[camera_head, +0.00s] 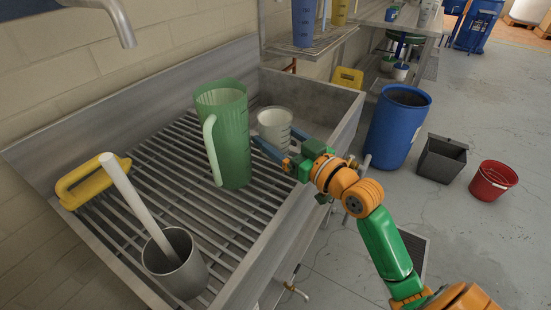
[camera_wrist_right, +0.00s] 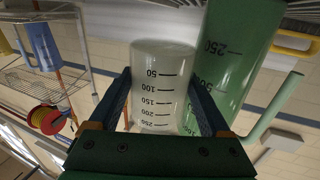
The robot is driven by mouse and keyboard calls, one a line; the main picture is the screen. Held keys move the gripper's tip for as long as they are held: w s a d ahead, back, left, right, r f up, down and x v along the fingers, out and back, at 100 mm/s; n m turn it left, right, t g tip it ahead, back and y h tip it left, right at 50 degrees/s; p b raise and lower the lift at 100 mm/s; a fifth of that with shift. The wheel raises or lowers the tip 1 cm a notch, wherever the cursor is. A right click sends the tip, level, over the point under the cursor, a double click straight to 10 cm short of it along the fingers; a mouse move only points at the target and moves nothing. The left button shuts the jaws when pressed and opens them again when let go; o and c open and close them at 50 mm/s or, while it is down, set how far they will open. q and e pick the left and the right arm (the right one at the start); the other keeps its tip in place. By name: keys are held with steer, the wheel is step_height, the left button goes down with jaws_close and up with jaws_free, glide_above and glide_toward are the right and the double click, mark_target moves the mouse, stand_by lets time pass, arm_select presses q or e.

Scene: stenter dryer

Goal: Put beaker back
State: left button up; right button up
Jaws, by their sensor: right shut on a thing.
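The small clear beaker (camera_head: 275,122) is upright over the back right part of the slatted metal sink grate (camera_head: 165,165), just right of the green pitcher (camera_head: 228,140). My right gripper (camera_head: 281,143) reaches it from the right, with blue fingers on both sides of it. In the right wrist view the beaker (camera_wrist_right: 160,85), with black volume marks, sits between the two fingers (camera_wrist_right: 165,100), shut on it. I cannot tell whether its base touches the slats. The green pitcher (camera_wrist_right: 235,65) is close beside it there. My left gripper is not in view.
A metal cup with a pale rod (camera_head: 175,262) and a yellow handled object (camera_head: 88,183) are on the grate at left. A steel faucet (camera_head: 110,18) hangs above. A wire shelf (camera_head: 315,42) holds jugs. A blue barrel (camera_head: 398,125), grey bin (camera_head: 441,160) and red bucket (camera_head: 492,181) stand on the floor.

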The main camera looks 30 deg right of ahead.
steer(key=shift+w+d+f, duration=0.1)
steer(key=shift+w+f, duration=0.5)
steer(key=shift+f, duration=0.2)
steer(key=f, duration=0.2)
steer(key=f+b, duration=0.1)
steer(key=shift+w+f, duration=0.25)
steer(key=shift+f, duration=0.05)
steer(key=shift+r, duration=0.1)
steer(key=o, duration=1.4)
steer(key=shift+r, duration=0.15)
steer(key=b+v, duration=0.3)
steer(key=v, duration=0.9)
